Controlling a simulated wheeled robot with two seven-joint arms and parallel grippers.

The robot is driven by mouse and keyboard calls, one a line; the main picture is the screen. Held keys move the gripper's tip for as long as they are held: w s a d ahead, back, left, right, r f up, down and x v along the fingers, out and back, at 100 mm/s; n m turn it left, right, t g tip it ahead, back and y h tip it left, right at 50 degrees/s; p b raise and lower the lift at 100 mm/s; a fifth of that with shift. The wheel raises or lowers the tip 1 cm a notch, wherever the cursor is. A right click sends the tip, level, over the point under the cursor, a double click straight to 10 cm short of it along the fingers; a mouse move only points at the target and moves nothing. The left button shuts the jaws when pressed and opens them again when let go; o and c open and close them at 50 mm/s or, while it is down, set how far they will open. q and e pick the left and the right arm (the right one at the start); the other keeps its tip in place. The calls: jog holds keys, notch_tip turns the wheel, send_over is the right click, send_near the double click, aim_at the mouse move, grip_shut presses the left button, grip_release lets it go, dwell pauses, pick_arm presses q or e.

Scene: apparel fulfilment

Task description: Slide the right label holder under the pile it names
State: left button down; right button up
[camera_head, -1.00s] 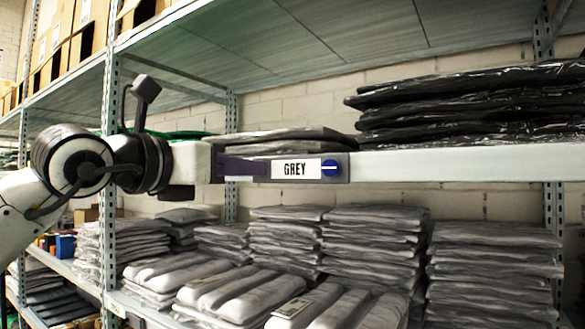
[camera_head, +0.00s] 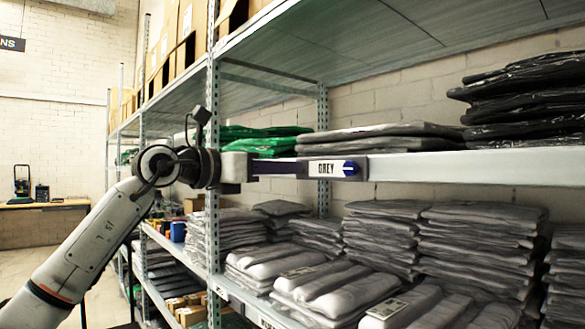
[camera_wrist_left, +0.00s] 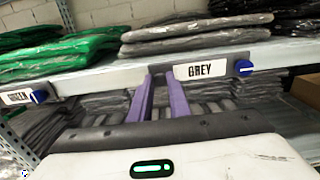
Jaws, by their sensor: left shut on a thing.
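My left gripper (camera_head: 298,168) is shut on a holder with a white GREY label (camera_head: 326,168) and a round blue end. The holder is upright at the upper shelf's front edge, below the left part of the grey pile (camera_head: 395,131). I cannot tell whether it touches the shelf. In the left wrist view, my purple fingers (camera_wrist_left: 162,78) reach to the left part of the GREY holder (camera_wrist_left: 207,69), with the grey pile (camera_wrist_left: 195,36) above. A second holder (camera_wrist_left: 16,97), its label partly cut off, is below the green pile (camera_wrist_left: 62,55). My right gripper is out of view.
A black bagged pile (camera_head: 525,100) lies right of the grey pile on the upper shelf (camera_head: 480,166). The lower shelf holds several stacks of grey bagged garments (camera_head: 380,235). A metal upright (camera_head: 213,130) stands close behind my left wrist. Open floor (camera_head: 50,245) is at left.

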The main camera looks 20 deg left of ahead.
pick_arm(q)
jog(key=c, duration=1.8)
grip_release()
jog(key=shift+o, duration=0.7)
jog(key=shift+s, duration=0.1)
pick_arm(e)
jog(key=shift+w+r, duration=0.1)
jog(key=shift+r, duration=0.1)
